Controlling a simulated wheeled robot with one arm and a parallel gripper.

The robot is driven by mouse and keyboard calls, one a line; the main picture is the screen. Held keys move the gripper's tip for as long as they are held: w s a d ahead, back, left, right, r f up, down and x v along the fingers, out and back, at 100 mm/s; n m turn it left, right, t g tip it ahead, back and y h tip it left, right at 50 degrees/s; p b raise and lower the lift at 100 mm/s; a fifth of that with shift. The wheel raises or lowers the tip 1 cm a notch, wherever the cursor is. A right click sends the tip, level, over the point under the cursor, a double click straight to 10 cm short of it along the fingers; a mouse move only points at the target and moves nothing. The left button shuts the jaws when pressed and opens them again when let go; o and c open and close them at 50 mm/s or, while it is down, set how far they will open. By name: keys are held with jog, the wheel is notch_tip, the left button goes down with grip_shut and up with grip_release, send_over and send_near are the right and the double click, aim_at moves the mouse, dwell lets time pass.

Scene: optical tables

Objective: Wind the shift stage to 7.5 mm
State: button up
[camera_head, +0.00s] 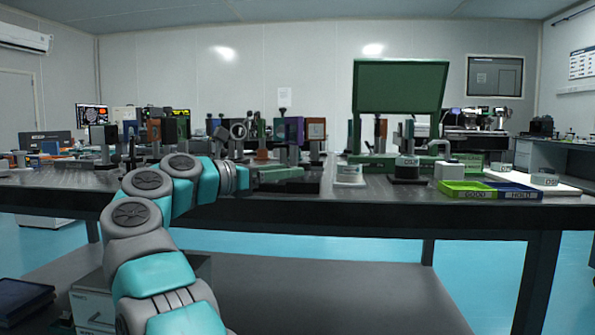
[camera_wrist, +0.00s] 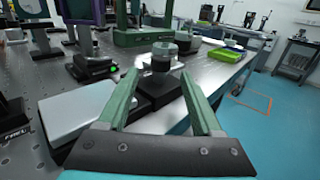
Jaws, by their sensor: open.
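In the wrist view, a grey drum-shaped knob (camera_wrist: 163,54) with a paler band stands upright on a black block (camera_wrist: 158,92). It lies ahead of my gripper (camera_wrist: 158,76), roughly between the two green fingers as seen from the wrist; contact is not visible. My gripper is open and empty. In the head view, my gripper (camera_head: 280,173) reaches right along the table's front edge, and a pale drum (camera_head: 349,172) with dark markings stands to its right. I cannot tell for certain which piece is the shift stage, and no scale reading is legible.
A second drum on a black base (camera_head: 407,167) stands further right. Green GOOD (camera_head: 467,190) and blue HOLD (camera_head: 515,191) trays lie near the right edge. A large green frame (camera_head: 400,90) rises behind. A pale flat box (camera_wrist: 77,106) lies left of my fingers. Several optics mounts crowd the back.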

jog(key=shift+v, duration=1.05)
